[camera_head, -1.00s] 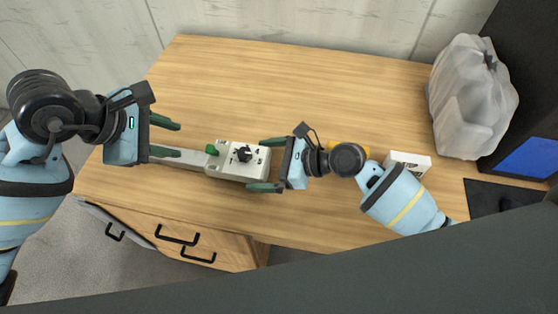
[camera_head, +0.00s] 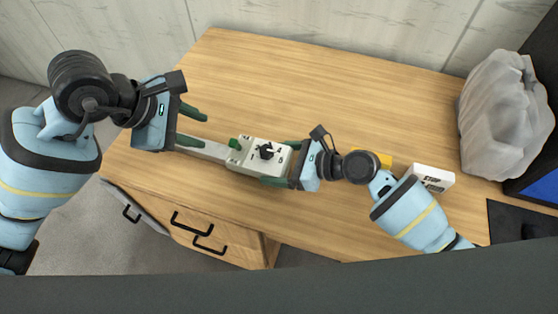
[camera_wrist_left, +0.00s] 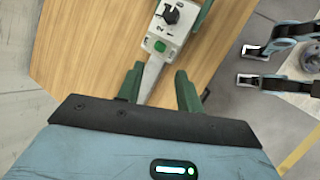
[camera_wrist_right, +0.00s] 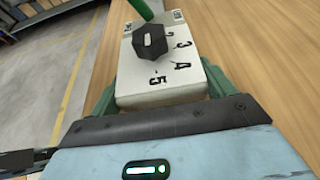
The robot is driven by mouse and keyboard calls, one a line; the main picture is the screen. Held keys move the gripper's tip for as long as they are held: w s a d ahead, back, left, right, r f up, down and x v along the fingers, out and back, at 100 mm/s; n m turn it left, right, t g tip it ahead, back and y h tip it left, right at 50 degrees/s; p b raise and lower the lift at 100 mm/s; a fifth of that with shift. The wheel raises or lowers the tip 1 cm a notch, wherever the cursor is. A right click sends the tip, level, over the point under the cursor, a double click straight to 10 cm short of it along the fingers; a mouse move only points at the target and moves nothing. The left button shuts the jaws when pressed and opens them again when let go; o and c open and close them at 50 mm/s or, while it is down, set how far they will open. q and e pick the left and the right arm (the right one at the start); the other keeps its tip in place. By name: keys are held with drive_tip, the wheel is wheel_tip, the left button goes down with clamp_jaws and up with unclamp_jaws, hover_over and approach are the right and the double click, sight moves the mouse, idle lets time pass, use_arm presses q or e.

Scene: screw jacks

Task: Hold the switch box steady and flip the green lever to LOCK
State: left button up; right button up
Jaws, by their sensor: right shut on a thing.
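The switch box (camera_head: 250,163) is pale, with a black knob (camera_head: 265,151) and printed numbers on top, lying on the table. A green lever (camera_head: 234,143) stands at its left end. It also shows in the left wrist view (camera_wrist_left: 159,46) and at the top of the right wrist view (camera_wrist_right: 142,8). My right gripper (camera_head: 281,163) is shut on the box's right end, one finger along each long side. My left gripper (camera_head: 199,128) is open and empty, left of the lever and apart from it. Its fingers point toward the lever end of the box.
A flat grey strip (camera_head: 203,149) runs from the box's left end toward my left gripper. A white box with black lettering (camera_head: 433,178) and a yellow thing (camera_head: 372,157) are by my right arm. A grey bag (camera_head: 505,115) stands right. The table's back (camera_head: 310,80) is clear.

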use_arm(q)
drive_tip(key=c, duration=0.3)
drive_tip(key=shift+w+d+f+h, duration=0.1)
drive_tip(key=shift+d+f+h, duration=0.3)
drive_tip(key=shift+d, duration=0.1)
drive_tip(key=c, duration=0.5)
drive_tip(key=d+h, duration=0.1)
drive_tip(key=m+h, duration=0.1)
drive_tip(key=d+f, duration=0.1)
drive_tip(key=shift+w+d+f+m+t+h, duration=0.1)
drive_tip(key=shift+w+d+m+t+h, duration=0.2)
drive_tip(key=shift+m+t+h, duration=0.1)
drive_tip(key=s+a+f+n+t, duration=0.1)
drive_tip(key=a+f+n+t, duration=0.4)
drive_tip(key=f+n+t, duration=0.65)
drive_tip(key=s+f+n+t, duration=0.4)
drive_tip(key=s+n+t, duration=0.1)
drive_tip(key=s, duration=0.6)
drive_tip(key=shift+s+d+n+y, duration=0.4)
drive_tip(key=shift+n, duration=0.15)
